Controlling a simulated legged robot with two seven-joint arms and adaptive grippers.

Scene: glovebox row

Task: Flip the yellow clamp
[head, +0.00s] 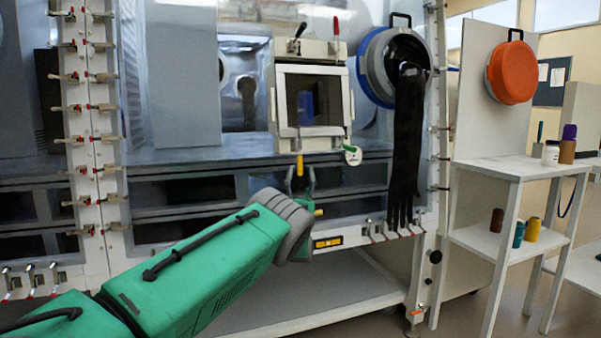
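The yellow clamp (300,165) is at the lower edge of the small square door on the glovebox front, its yellow handle pointing down. My grey wrist and green forearm hide most of the gripper's base. My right gripper is not in view.
The white-framed door (340,130) also carries a red-handled clamp (336,28), a black-handled clamp (300,30) and a green-handled clamp (352,156). A black glove (408,140) hangs to the right. A white shelf (515,167) with small containers stands farther right.

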